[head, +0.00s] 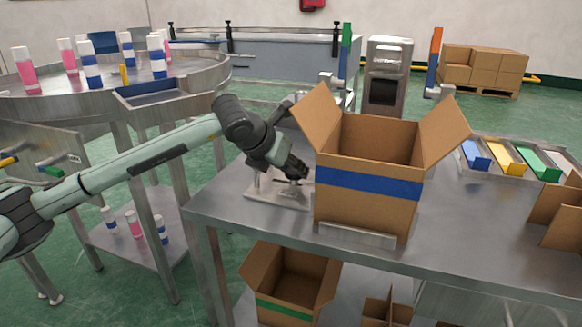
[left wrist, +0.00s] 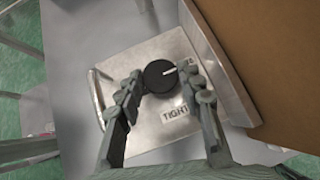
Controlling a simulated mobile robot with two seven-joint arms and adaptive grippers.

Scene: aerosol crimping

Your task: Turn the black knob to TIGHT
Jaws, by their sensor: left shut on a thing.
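The black knob (left wrist: 158,78) sits on a metal plate (left wrist: 143,125) in the left wrist view. Its white mark points right and slightly up, not at the TIGHT label (left wrist: 175,114), which lies below and right of the knob. Another label at the right finger is mostly covered. My left gripper (left wrist: 161,73) has one finger on each side of the knob and is shut on it. In the head view my left gripper (head: 295,172) is low over the plate (head: 268,190), and I cannot make out the knob there. My right gripper is not in view.
A large open carton (head: 368,210) with a blue band stands close to the right of the plate on the steel table (head: 455,235). Coloured blocks (head: 510,155) lie in a tray farther right. A round table (head: 75,88) with spray cans is at the left.

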